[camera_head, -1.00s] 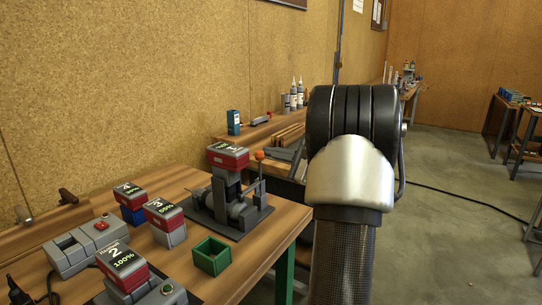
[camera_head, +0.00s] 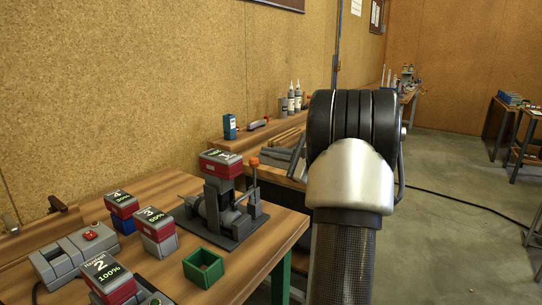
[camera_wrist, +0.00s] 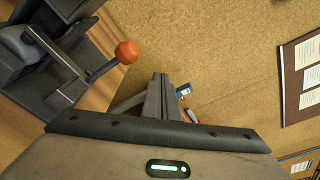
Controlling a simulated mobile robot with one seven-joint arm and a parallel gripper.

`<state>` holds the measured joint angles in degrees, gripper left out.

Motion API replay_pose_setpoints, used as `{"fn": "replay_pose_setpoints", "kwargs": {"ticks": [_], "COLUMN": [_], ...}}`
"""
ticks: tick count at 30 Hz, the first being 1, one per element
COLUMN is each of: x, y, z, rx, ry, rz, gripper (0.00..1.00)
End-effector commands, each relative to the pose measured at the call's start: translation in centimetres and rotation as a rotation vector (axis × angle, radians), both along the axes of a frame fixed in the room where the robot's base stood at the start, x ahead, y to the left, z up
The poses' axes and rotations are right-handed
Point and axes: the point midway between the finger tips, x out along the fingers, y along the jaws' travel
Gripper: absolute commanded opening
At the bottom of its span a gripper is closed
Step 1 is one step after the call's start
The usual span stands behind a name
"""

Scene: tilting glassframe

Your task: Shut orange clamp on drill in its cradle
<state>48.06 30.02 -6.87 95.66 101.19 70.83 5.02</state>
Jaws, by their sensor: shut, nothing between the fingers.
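The drill (camera_head: 212,202) sits in its dark cradle (camera_head: 238,238) near the table's right corner, with a red-and-grey battery (camera_head: 221,163) on top. The clamp's lever has an orange knob (camera_head: 254,162) and stands upright at the cradle's right side. In the wrist view the orange knob (camera_wrist: 127,52) and its grey lever arm (camera_wrist: 100,72) are at the upper left. My gripper (camera_wrist: 163,80) is shut and empty, to the right of the knob and apart from it. In the head view the fingers are hidden; only my arm shows.
Batteries marked 2 (camera_head: 108,278), 3 (camera_head: 155,232) and 4 (camera_head: 122,210) stand left of the drill. A green open box (camera_head: 203,267) is at the table's front. A grey charger (camera_head: 75,253) is at the left. A back bench carries bottles (camera_head: 294,98) and a blue box (camera_head: 230,126).

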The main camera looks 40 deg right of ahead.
Motion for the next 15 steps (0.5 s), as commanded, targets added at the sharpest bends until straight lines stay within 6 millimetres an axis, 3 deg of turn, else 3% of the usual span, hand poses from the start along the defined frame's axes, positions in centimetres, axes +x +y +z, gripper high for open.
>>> {"fn": "replay_pose_setpoints", "kwargs": {"ticks": [9,15], "x": [-6.9,-9.3], "y": [-1.8,-2.3], "z": [-0.1,-0.2], "rx": [0.002,0.000], "ry": [0.002,0.001], "rz": [-0.010,-0.007], "gripper": [0.00,0.00]}}
